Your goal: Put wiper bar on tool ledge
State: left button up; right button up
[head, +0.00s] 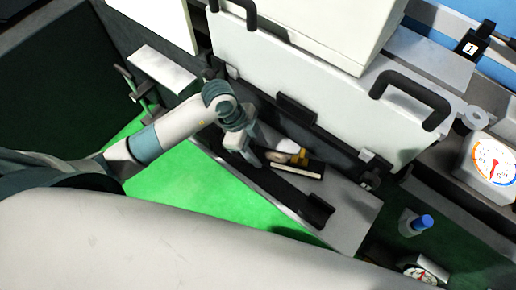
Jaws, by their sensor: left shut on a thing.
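My left gripper (256,158) reaches down in front of the machine, at the middle of the head view. It is shut, with its fingertips at the left end of a dark bar with a cream strip (297,170), which looks like the wiper bar. The fingers hide the grasp, and I cannot tell whether the bar touches the surface below. Under it runs a grey ledge (352,212), which may be the tool ledge, with a long dark channel-like part (285,192) along it. My right gripper is not in view.
A yellow and white item (297,153) is close behind the bar. White machine covers with black handles (412,98) rise behind the ledge. A dial gauge (490,163) and a blue-capped bottle (415,223) are at the right. The ledge's right end is bare.

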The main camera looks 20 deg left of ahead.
pick_arm(q)
jog(key=o, duration=1.6)
jog(key=shift+f, duration=0.1)
jog(key=shift+a+r, duration=0.25)
jog(key=shift+r, duration=0.45)
jog(key=b+v, duration=0.1)
jog(key=v, duration=0.2)
jog(key=shift+a+r, duration=0.15)
jog(key=shift+r, duration=0.2)
jog(key=v, duration=0.5)
jog(key=shift+r+b, duration=0.15)
jog(key=shift+b, duration=0.2)
jog(key=shift+a+r, duration=0.3)
jog(key=shift+r, duration=0.45)
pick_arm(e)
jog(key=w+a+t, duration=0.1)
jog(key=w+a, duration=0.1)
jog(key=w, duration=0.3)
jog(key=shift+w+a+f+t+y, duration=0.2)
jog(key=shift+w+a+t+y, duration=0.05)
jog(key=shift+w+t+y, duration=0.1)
